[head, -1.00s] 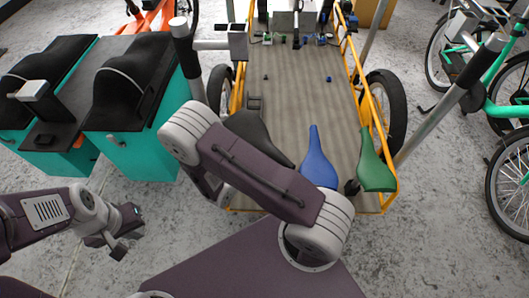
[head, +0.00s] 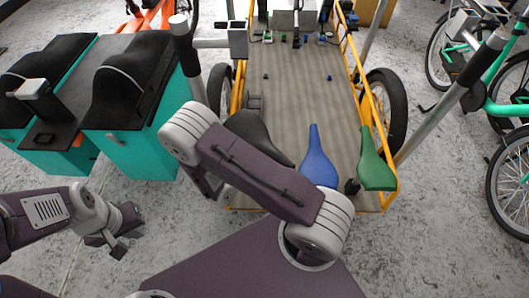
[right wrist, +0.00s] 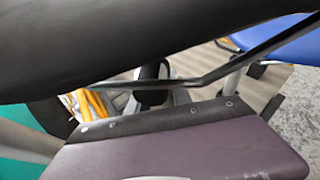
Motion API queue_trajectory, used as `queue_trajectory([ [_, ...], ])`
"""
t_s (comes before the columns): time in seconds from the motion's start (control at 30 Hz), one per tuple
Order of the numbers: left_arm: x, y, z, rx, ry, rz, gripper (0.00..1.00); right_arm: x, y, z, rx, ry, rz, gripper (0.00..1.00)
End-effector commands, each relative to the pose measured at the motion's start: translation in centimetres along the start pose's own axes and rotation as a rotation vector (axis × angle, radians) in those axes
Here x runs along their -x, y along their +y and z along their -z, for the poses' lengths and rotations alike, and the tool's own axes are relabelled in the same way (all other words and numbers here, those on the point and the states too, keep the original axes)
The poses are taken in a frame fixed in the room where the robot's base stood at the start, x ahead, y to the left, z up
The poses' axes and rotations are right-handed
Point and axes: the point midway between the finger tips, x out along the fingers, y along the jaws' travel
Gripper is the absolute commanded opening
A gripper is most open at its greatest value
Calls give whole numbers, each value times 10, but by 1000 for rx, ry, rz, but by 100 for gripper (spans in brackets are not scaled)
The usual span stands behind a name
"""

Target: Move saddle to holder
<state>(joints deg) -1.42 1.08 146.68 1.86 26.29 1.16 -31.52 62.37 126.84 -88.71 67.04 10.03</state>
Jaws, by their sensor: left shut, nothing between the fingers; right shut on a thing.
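A black saddle (head: 256,135) shows in the head view at the near left end of the cargo bed, partly hidden behind my right arm. In the right wrist view the dark underside of the saddle (right wrist: 130,40) fills the top, with a thin rail below it. My right gripper (right wrist: 152,86) is shut on this saddle; its fingers are mostly hidden. A blue saddle (head: 318,160) and a green saddle (head: 375,165) stand to the right at the bed's near edge. My left gripper (head: 116,244) is shut and empty, low at the left. I cannot tell which part is the holder.
The wooden cargo bed (head: 305,90) has yellow side rails (head: 371,95) and small parts at its far end. Teal boxes (head: 137,150) with black tops stand at the left. Grey posts rise on both sides. A green bike (head: 505,110) is at the right.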

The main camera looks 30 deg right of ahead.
Motion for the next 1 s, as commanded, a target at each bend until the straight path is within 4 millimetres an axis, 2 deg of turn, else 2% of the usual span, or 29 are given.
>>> queue_trajectory([
  [1.0,-13,0,-1,0,0,0,0,-6,0,15,-1,-2,0,0],
])
